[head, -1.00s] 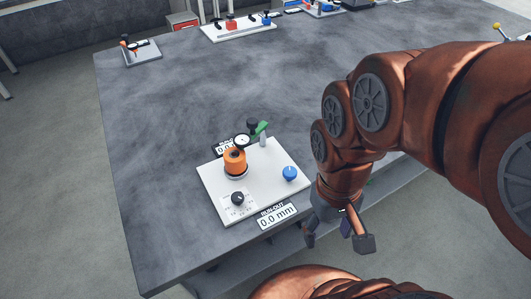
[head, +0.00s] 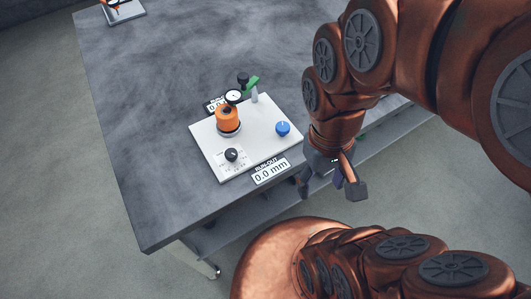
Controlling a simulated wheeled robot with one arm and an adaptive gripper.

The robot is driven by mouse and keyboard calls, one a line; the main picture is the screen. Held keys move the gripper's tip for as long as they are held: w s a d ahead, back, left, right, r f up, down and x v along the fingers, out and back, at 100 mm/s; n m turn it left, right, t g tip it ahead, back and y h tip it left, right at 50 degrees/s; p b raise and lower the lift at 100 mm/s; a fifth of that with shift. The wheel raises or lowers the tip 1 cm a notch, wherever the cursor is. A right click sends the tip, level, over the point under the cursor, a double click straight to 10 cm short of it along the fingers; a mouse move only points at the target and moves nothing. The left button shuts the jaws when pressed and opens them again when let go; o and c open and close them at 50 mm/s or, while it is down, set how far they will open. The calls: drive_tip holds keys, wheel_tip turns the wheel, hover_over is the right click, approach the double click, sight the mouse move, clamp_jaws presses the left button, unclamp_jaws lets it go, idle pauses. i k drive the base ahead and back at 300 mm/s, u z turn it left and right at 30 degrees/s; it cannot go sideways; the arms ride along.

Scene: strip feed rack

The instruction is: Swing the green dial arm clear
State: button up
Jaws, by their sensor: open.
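The green dial arm (head: 252,83) is a short green bar at the back of a white base plate (head: 205,146). It sits by a grey post (head: 255,96) and a black knob (head: 243,78). A round white-faced dial gauge (head: 233,97) is at its left end, right above an orange cylinder (head: 228,118). I cannot tell whether the gauge touches the cylinder. My gripper (head: 330,188) is open and empty, pointing down off the table's front edge, to the right of and nearer than the plate.
A blue knob (head: 283,128) and a black dial knob (head: 231,155) stand on the plate. A "RUN-OUT 0.0 mm" sign (head: 270,172) is at its front edge. The grey table (head: 140,130) is clear to the left. Another small fixture (head: 123,11) is at the far left corner.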

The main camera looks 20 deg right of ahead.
sight(233, 96)
drive_tip(key=z, duration=1.7)
drive_tip(key=k, duration=0.9)
drive_tip(key=u, duration=1.9)
drive_tip(key=i, duration=0.45)
drive_tip(key=u, duration=0.05)
